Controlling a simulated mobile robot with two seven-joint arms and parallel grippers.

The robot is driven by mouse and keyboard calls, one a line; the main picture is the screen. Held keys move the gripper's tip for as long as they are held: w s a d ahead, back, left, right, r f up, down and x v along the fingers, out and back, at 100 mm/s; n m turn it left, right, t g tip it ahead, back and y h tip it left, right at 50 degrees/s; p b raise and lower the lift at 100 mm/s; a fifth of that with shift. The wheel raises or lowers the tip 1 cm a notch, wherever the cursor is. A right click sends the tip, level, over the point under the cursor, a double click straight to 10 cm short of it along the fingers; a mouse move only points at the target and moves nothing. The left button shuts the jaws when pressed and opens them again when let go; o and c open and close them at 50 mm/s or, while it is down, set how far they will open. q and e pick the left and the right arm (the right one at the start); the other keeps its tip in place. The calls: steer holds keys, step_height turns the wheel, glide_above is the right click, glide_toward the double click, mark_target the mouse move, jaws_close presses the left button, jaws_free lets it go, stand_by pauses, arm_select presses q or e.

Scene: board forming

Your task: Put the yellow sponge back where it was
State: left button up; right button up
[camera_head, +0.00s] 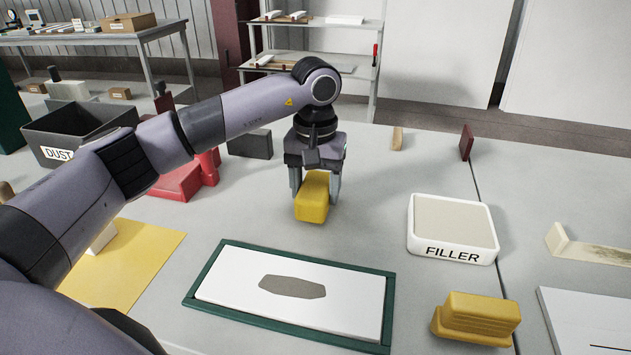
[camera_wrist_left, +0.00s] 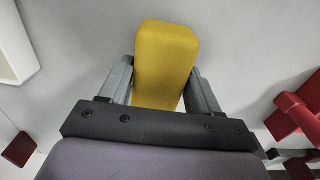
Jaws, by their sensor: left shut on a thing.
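My left gripper (camera_head: 316,192) is shut on a yellow sponge (camera_head: 312,205), with one finger on each side of it. The sponge is a plain yellow block at the middle of the table, and I cannot tell whether its underside touches the tabletop. In the left wrist view the sponge (camera_wrist_left: 166,58) sits between the two fingers (camera_wrist_left: 160,85), its far end sticking out past them. Another yellow block (camera_head: 476,318), with a stepped, ridged shape, lies at the lower right. My right gripper is not in view.
A white FILLER tray (camera_head: 433,249) stands to the right. A green-framed white board (camera_head: 227,301) with a grey patch lies in front. A red tool (camera_head: 182,180), a dark block (camera_head: 250,143) and a DUST bin (camera_head: 50,130) are left. Bare table surrounds the sponge.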

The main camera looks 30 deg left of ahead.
arm_select(q)
steer(key=shift+f, duration=0.3)
steer(key=shift+f, duration=0.3)
steer(key=o, duration=1.3)
steer(key=shift+c, duration=0.2)
steer(key=shift+r, duration=0.15)
step_height(320, 180, up, 7)
steer(key=shift+b, duration=0.3)
